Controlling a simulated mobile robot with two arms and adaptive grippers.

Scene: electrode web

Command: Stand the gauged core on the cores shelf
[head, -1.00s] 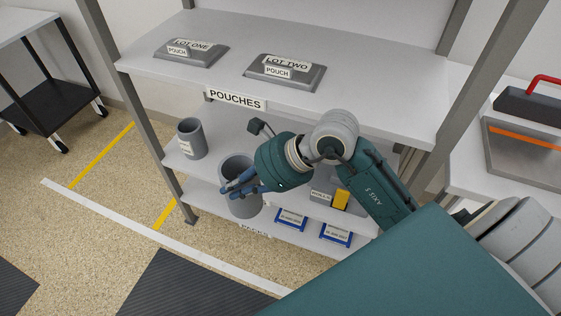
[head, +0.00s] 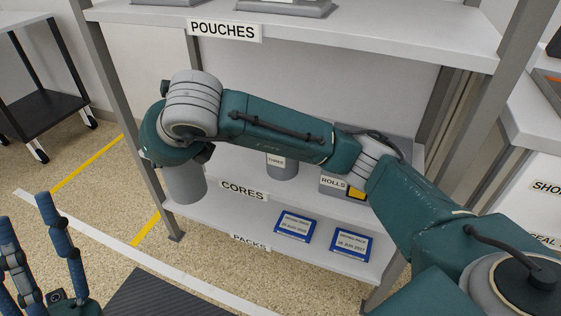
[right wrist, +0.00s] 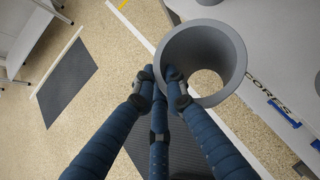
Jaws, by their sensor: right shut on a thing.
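The gauged core, a grey hollow cylinder (head: 185,186), hangs roughly upright from my right gripper at the left end of the rack. My right gripper (right wrist: 164,78) is shut on its wall, as the right wrist view shows. In that view the core (right wrist: 232,55) overlaps the front edge of the cores shelf; I cannot tell if it touches it. The cores shelf (head: 212,176) carries a CORES label on its front edge. My right arm hides much of it in the head view. My left gripper (head: 42,225) is open and empty, low at the left, over the floor.
Another grey core (head: 283,168) with a small label stands further right on the shelf. Beside it is a grey ROLLS box (head: 333,195). Blue-framed cards (head: 294,226) lie on the shelf below. The POUCHES shelf (head: 370,37) is above my right arm. A rack post (head: 122,110) stands left.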

